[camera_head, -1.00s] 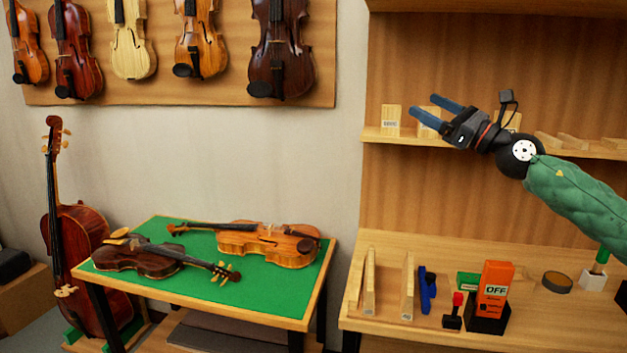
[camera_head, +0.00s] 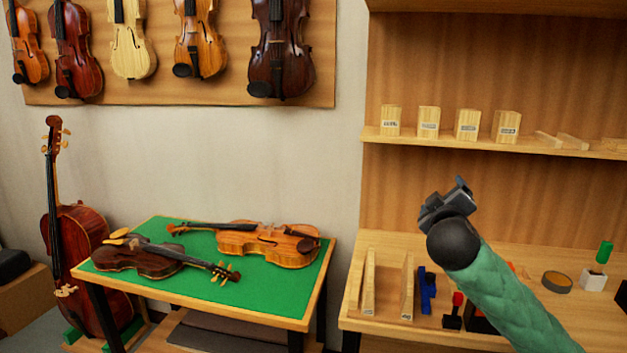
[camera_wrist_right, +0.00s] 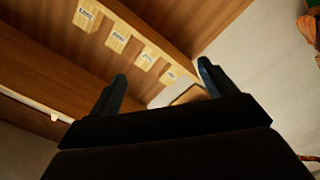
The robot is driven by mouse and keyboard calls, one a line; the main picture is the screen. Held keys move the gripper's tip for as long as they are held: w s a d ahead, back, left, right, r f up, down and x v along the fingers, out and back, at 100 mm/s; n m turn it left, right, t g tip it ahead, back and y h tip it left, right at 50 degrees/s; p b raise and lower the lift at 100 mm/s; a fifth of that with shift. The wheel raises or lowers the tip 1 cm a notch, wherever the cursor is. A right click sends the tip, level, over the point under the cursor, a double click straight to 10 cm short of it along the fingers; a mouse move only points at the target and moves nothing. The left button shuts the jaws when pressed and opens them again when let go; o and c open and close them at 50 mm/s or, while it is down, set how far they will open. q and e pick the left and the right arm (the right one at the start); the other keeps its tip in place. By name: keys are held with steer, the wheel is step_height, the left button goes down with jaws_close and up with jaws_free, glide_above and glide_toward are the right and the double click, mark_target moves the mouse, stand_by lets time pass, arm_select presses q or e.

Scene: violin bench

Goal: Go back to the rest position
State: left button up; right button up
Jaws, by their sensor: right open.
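My right gripper (camera_head: 449,203) is in front of the shelf unit, above the wooden bench, with its green-sleeved arm coming in from the lower right. In the head view its fingers are mostly hidden behind its own wrist. In the right wrist view the two blue fingers (camera_wrist_right: 162,82) are spread apart with nothing between them. My left gripper is not in view.
Several labelled wooden blocks (camera_head: 429,122) stand on the shelf (camera_head: 470,142). The bench (camera_head: 560,325) below holds wooden slats (camera_head: 369,283), a blue tool (camera_head: 427,290), a red-topped item (camera_head: 456,305) and a round tin (camera_head: 557,282). Two violins lie on the green table (camera_head: 250,287) to the left.

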steer(key=s+a+f+m+g+y, duration=0.1)
steer(key=s+a+f+g+y, duration=0.15)
steer(key=s+f, duration=0.55)
steer(key=s+a+f+g+y, duration=0.1)
steer(key=s+a+f+g, duration=0.25)
steer(key=f, duration=0.95)
steer(key=s+a+f+m+g+y, duration=0.1)
steer(key=s+a+f+g+y, duration=0.3)
steer(key=f, duration=0.6)
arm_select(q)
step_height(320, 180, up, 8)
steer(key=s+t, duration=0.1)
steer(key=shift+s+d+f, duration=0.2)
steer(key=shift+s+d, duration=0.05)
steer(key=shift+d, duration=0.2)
arm_select(e)
steer(key=s+a+f+m+g, duration=0.1)
steer(key=s+a+f+g, duration=0.1)
steer(key=s+f, duration=0.9)
steer(key=s+a+f+m+g, duration=0.1)
steer(key=s+a+f+g, duration=0.1)
steer(key=s+f, duration=0.9)
steer(key=s+g+h, duration=0.1)
steer(key=s, duration=0.6)
steer(key=shift+s+a+m, duration=0.15)
steer(key=shift+s+m, duration=0.25)
